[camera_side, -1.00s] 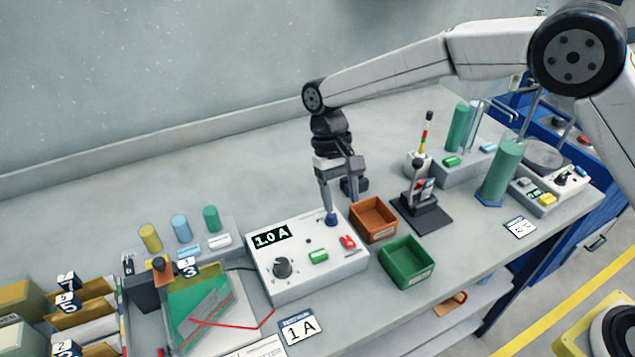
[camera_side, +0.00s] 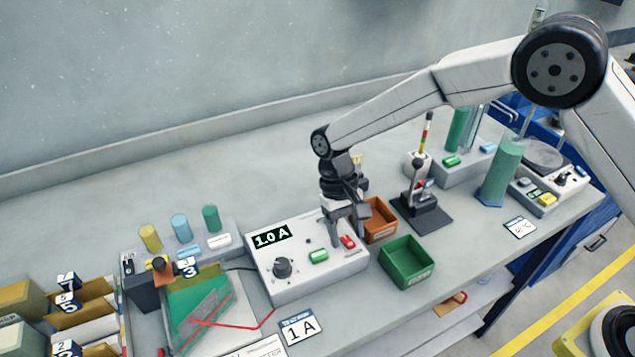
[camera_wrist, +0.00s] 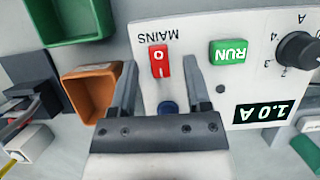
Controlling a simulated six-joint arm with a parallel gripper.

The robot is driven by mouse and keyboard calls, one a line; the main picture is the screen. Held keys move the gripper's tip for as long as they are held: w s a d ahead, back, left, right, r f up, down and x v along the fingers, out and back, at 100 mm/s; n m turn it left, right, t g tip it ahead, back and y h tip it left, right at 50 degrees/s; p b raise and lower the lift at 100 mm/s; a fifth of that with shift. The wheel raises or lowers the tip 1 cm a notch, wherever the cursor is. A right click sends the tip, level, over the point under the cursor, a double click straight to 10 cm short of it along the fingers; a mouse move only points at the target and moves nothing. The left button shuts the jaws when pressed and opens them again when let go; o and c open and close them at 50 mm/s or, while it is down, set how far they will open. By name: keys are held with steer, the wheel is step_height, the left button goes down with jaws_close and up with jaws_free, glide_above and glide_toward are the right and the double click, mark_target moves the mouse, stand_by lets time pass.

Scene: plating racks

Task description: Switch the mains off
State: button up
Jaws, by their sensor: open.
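The mains switch (camera_wrist: 160,62) is a red rocker marked O on the white power supply box, under the printed word MAINS. It also shows in the side view (camera_side: 348,242), close to my gripper's fingertips. My gripper (camera_wrist: 160,75) is open and empty, with one finger on each side of the switch in the wrist view. I cannot tell whether the fingers touch it. The power supply box (camera_side: 290,290) has a green RUN button (camera_side: 318,256), a black dial (camera_side: 283,267) and a display (camera_side: 271,237) reading 1.0 A.
An orange bin (camera_side: 382,234) stands right behind the box, beside my gripper. A green bin (camera_side: 407,277) stands to the right. A lever device (camera_side: 420,212) is farther right. A 1 A card (camera_side: 301,327) lies in front. A blue knob (camera_wrist: 168,108) sits between the fingers.

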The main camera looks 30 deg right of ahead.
steer(key=shift+f, duration=0.15)
jaws_close()
steer(key=shift+s+t, duration=0.1)
steer(key=shift+t, duration=0.3)
steer(key=shift+s+t, duration=0.2)
steer(key=shift+t, duration=0.75)
steer(key=shift+s+t, duration=0.15)
steer(key=shift+t, duration=0.8)
jaws_free()
